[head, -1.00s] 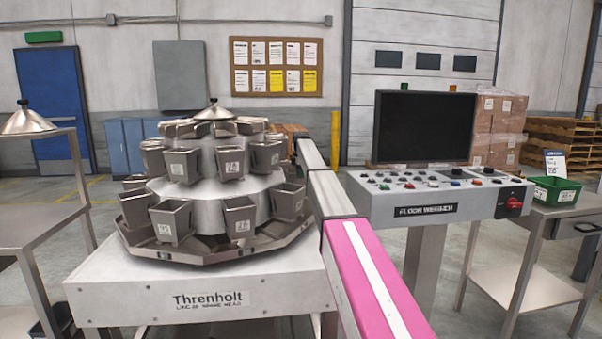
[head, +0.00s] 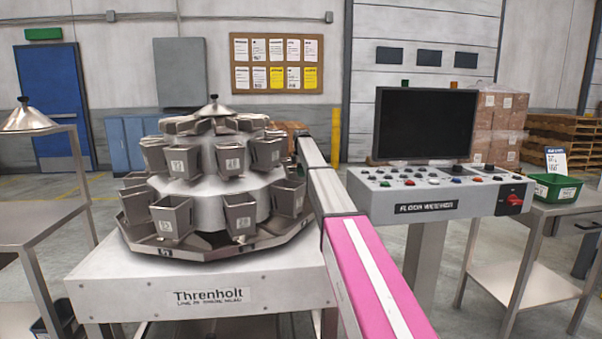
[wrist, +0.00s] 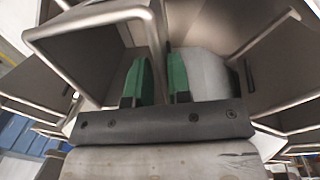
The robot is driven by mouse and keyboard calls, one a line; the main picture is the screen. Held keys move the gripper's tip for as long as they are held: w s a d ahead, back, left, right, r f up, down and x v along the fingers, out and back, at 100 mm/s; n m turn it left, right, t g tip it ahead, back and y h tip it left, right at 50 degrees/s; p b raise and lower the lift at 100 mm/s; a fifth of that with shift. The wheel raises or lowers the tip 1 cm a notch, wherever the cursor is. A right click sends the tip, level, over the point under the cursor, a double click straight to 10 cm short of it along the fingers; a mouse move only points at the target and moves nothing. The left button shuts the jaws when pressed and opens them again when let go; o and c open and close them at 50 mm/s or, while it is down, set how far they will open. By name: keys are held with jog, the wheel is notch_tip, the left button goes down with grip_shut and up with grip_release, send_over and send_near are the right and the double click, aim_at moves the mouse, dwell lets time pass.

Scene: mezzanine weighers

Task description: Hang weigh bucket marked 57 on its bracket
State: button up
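The weigher (head: 215,190) has two tiers of grey metal weigh buckets around a silver cone. Front buckets carry small white labels, including an upper one (head: 182,161) and a lower one (head: 172,217); the numbers are too blurred to read, so I cannot tell which is 57. In the wrist view, my gripper (wrist: 159,80) has two green-padded fingers with a gap between them. Grey metal shows in this gap, but I cannot tell whether the fingers touch it. An open-topped bucket (wrist: 85,45) is just left of the fingers. The head view does not show my gripper. I cannot identify the bracket.
A control desk (head: 430,195) with a dark monitor (head: 425,125) stands right of the weigher. A steel table with a green bin (head: 553,187) is far right. Another steel table (head: 35,220) is at left. Open floor lies behind.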

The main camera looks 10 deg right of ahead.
jog(key=shift+o, duration=1.3)
jog(key=shift+r, duration=0.1)
notch_tip(320, 180, up, 11)
jog(key=s, duration=0.1)
jog(key=shift+f, duration=0.2)
